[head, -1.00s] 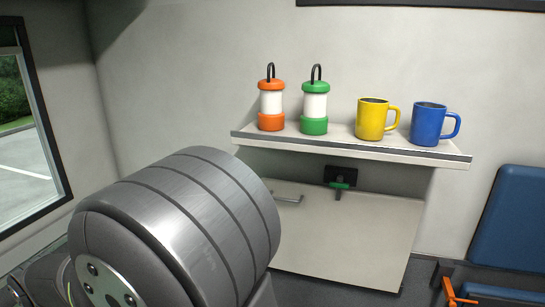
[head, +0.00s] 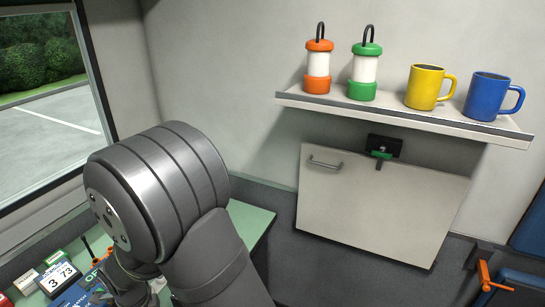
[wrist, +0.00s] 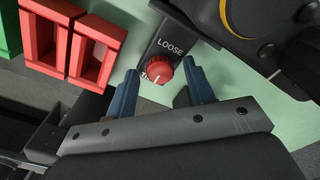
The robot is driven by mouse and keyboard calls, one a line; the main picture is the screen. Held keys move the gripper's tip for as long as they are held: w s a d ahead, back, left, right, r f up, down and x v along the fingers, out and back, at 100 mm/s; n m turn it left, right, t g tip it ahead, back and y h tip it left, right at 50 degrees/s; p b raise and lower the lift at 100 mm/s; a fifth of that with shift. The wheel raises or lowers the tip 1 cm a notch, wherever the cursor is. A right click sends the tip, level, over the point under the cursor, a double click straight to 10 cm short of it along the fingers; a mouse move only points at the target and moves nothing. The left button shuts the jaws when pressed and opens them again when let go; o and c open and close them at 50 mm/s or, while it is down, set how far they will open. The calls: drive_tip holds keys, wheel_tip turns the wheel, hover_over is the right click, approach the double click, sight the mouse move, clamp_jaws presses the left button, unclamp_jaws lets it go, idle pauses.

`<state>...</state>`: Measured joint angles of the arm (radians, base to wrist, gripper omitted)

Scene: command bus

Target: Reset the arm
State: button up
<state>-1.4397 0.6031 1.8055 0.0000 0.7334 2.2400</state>
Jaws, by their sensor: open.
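My gripper (wrist: 158,90) shows in the wrist view with its two blue fingers apart and nothing between them. A red knob (wrist: 160,69) on a dark panel marked LOOSE (wrist: 170,45) lies just beyond the fingertips, roughly in line with the gap. I cannot tell whether the fingers touch it. In the head view my grey arm fills the lower left, over the end of a green worktop (head: 250,222). The fingers cannot be made out there.
Red open trays (wrist: 95,50) and a green one (wrist: 8,30) stand left of the knob. In the head view, a shelf (head: 400,112) holds two lanterns and two mugs above a white cabinet door (head: 380,205). A card reading 3 73 (head: 60,277) lies at lower left.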

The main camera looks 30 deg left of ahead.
drive_tip(key=shift+r, duration=0.1)
wheel_tip(320, 180, up, 17)
wheel_tip(320, 180, down, 17)
drive_tip(key=shift+n, duration=0.3)
drive_tip(key=n, duration=0.3)
drive_tip(key=shift+n, duration=0.4)
drive_tip(key=n, duration=0.4)
drive_tip(key=shift+n, duration=0.4)
drive_tip(key=n, duration=0.3)
drive_tip(key=shift+n, duration=2.7)
